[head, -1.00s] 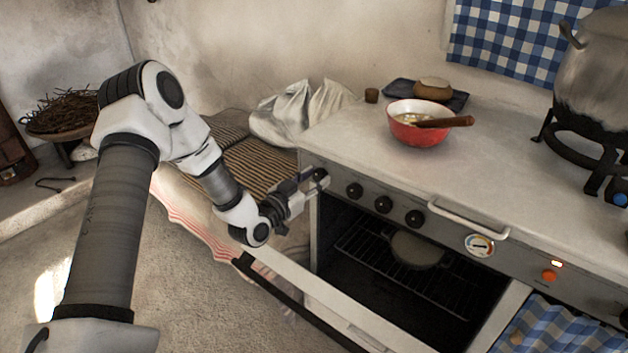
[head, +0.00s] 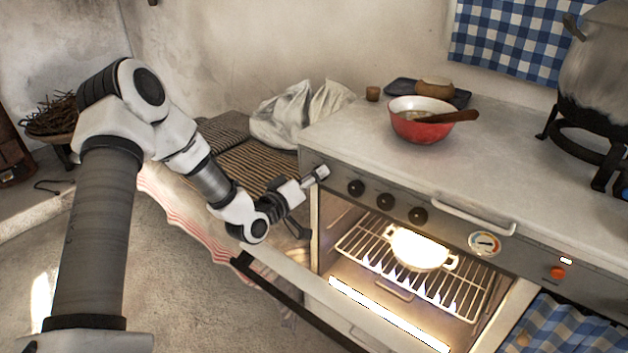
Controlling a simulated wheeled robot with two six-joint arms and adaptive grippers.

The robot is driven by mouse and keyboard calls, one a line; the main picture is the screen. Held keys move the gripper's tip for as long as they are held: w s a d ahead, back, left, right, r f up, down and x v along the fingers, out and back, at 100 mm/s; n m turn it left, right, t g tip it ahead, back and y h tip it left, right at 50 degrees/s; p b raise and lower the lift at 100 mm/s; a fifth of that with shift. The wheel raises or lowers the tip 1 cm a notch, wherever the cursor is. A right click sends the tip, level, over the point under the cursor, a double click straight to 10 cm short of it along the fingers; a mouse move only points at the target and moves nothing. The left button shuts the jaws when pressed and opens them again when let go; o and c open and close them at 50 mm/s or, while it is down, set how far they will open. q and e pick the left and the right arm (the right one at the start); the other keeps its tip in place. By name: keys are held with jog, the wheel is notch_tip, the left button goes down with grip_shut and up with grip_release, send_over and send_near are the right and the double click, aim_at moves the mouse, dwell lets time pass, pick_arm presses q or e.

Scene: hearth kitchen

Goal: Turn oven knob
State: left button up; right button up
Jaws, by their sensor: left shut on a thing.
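The oven (head: 400,322) stands with its front panel facing me and its door hanging open. Its inside is brightly lit, with flame-like light under the wire rack (head: 361,248). A dish with handles (head: 418,250) sits on the rack. My left gripper (head: 317,174) is shut on the leftmost oven knob, at the left end of the panel. The jaws hide most of that knob, so its angle cannot be told. Three other black knobs show to its right: one (head: 356,188), a middle one (head: 386,200) and a third (head: 417,215). My right gripper is not in view.
The open oven door (head: 330,298) juts out below my left forearm. A towel rail (head: 474,216), a round gauge (head: 485,244) and a red button (head: 557,273) sit farther right. A red bowl (head: 420,129) and a large pot (head: 597,75) stand on the worktop.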

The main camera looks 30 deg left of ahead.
pick_arm(q)
jog(key=shift+n+b, duration=0.35)
jog(key=shift+n, duration=0.75)
jog(key=o, duration=1.1)
jog(key=shift+o, duration=0.2)
jog(key=shift+a, duration=0.1)
jog(key=shift+s, duration=0.1)
jog(key=s, duration=0.7)
jog(key=shift+s+a, duration=0.15)
jog(key=shift+a, duration=0.1)
